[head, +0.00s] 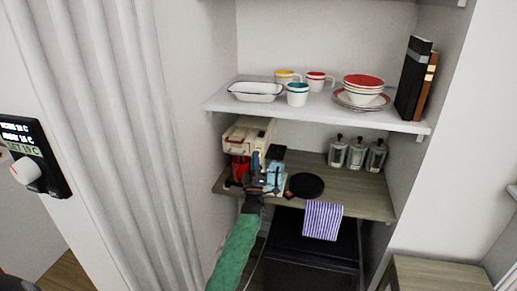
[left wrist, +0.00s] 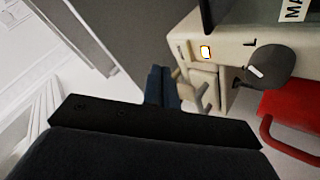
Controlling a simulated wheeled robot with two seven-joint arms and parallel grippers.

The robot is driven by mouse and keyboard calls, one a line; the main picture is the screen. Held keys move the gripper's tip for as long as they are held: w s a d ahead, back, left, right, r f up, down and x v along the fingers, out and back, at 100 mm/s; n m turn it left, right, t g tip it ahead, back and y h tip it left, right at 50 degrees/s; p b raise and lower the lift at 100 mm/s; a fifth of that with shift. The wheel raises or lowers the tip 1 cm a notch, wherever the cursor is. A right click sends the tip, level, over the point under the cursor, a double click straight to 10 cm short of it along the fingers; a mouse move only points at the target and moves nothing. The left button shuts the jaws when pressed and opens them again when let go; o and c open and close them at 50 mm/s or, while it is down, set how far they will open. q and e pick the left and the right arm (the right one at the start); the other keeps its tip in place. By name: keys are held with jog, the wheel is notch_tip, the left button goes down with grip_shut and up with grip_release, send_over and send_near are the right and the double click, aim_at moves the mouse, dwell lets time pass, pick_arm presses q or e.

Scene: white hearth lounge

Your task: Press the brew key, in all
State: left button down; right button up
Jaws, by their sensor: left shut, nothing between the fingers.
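A cream coffee machine (head: 250,132) stands at the left end of the wooden shelf. My left gripper (head: 257,163) is in front of the machine. In the left wrist view its dark blue fingers (left wrist: 162,86) are shut and empty, left of and below the key. Contact cannot be told.
A black round mat (head: 306,186) and several lidded jars (head: 357,152) are right of the machine. A striped towel (head: 323,220) hangs over the wooden shelf's (head: 358,198) front. The white shelf (head: 320,112) above holds dishes. A wall control (head: 40,158) is at left.

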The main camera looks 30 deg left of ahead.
pick_arm(q)
jog(key=s, duration=0.3)
jog(key=shift+s+d+p, duration=0.25)
jog(key=shift+d+p, duration=0.1)
jog(key=shift+d, duration=0.05)
dwell(0.5)
